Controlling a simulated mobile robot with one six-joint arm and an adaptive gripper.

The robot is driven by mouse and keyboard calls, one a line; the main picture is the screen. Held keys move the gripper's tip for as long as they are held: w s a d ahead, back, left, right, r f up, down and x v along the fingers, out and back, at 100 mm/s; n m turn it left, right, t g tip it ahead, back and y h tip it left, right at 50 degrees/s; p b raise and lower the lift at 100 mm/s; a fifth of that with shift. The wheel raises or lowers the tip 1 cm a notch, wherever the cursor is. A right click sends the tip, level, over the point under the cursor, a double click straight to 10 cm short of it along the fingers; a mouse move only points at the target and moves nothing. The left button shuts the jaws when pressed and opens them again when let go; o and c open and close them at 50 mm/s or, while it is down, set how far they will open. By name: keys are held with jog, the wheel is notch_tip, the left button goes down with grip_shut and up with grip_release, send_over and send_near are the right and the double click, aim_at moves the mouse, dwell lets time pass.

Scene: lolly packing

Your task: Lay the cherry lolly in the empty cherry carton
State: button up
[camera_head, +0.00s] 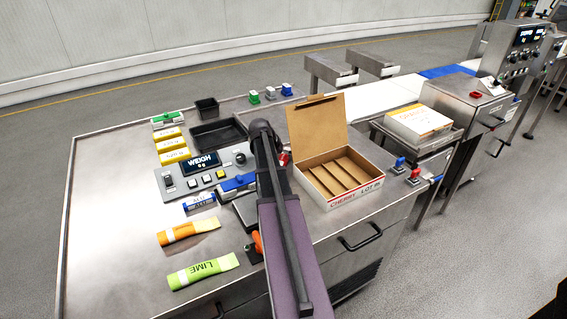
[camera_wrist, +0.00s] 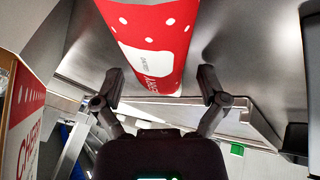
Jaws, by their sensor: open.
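The cherry lolly (camera_wrist: 150,40), in a red wrapper with white dots and a white label, lies on the steel table in the wrist view. My gripper (camera_wrist: 161,76) is open, with one finger toward each side of the wrapper's near end; I cannot tell whether they touch it. In the head view my arm hides the gripper and most or all of the lolly. The cherry carton (camera_head: 356,194) stands open at the table's right, its lid up and its long cardboard slots empty. Its printed side also shows at the left of the wrist view (camera_wrist: 32,140).
An orange lolly (camera_head: 188,231) and a lime lolly (camera_head: 203,270) lie at the front left. A weighing panel (camera_head: 180,188), yellow blocks (camera_head: 172,144) and a black tray (camera_head: 218,136) stand behind them. A closed carton (camera_head: 418,122) sits beyond the cherry carton. The table's left side is clear.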

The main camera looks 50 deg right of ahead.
aim_at(282, 156)
dwell(0.4)
grip_shut()
jog(key=shift+r, duration=0.1)
notch_tip(282, 156, up, 12)
jog(key=f+p, duration=0.1)
jog(key=p, duration=1.1)
jog(key=w+a, duration=0.1)
jog(key=a, duration=0.7)
jog(key=w+a, duration=0.2)
jog(key=a, duration=0.7)
jog(key=shift+w+a+r, duration=0.3)
jog(key=shift+r, duration=0.1)
